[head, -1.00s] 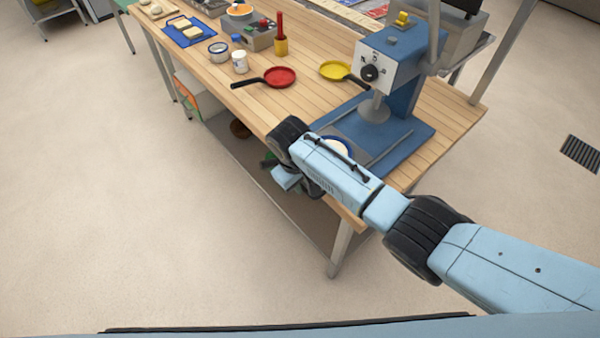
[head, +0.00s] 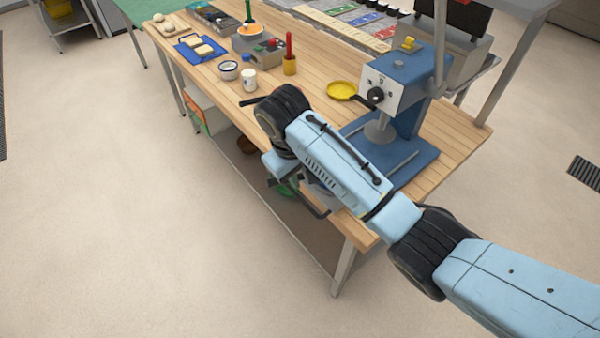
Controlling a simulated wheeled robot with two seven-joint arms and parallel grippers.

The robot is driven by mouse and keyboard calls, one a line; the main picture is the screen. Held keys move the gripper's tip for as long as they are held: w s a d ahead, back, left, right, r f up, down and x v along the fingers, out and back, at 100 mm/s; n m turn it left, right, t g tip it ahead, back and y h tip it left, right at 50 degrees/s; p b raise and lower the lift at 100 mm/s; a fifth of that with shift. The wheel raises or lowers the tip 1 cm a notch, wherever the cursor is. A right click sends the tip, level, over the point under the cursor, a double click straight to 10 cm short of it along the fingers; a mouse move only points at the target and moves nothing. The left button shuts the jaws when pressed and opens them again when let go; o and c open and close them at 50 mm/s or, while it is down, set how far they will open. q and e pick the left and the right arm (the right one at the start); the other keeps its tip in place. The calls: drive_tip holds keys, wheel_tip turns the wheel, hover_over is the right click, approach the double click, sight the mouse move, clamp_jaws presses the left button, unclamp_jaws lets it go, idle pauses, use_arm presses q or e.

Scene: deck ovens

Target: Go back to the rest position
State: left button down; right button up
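My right arm, light blue with black joints, reaches in from the lower right over the table's front edge. My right gripper (head: 282,172) hangs below the wrist, beside the front edge of the wooden table (head: 305,68). The forearm and wrist largely cover it, so its fingers do not show clearly and I cannot tell whether they are open or shut. No held object can be made out. My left gripper is not in view.
A blue press (head: 398,100) stands right of my wrist, close to the forearm. A yellow pan (head: 341,90) lies behind. Mugs (head: 249,80), a red-handled tool (head: 289,50) and a blue tray (head: 190,52) stand farther back. A shelf (head: 300,225) lies below; the left floor is clear.

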idle(0.3)
drive_tip(key=s+d+f+m+y, duration=0.1)
drive_tip(key=s+d+f+y, duration=0.1)
drive_tip(key=s+d+f, duration=0.35)
drive_tip(key=s+d+f+m+y, duration=0.2)
drive_tip(key=s, duration=0.6)
drive_tip(key=s+d+r+m+t+h, duration=0.2)
drive_tip(key=s+d+m, duration=0.1)
drive_tip(key=s+d, duration=1)
wheel_tip(320, 180, down, 31)
drive_tip(key=g+b, duration=0.1)
drive_tip(key=b, duration=0.6)
drive_tip(key=s+d+f+b, duration=0.1)
drive_tip(key=s+f+b, duration=0.1)
drive_tip(key=s+f, duration=0.6)
drive_tip(key=s+d+f+g+b, duration=0.1)
drive_tip(key=s+d+f+b, duration=0.1)
drive_tip(key=s+f, duration=0.7)
wheel_tip(320, 180, down, 4)
drive_tip(key=shift+s+d+n+b, duration=0.25)
drive_tip(key=shift+n+b, duration=0.15)
drive_tip(key=shift+b, duration=0.4)
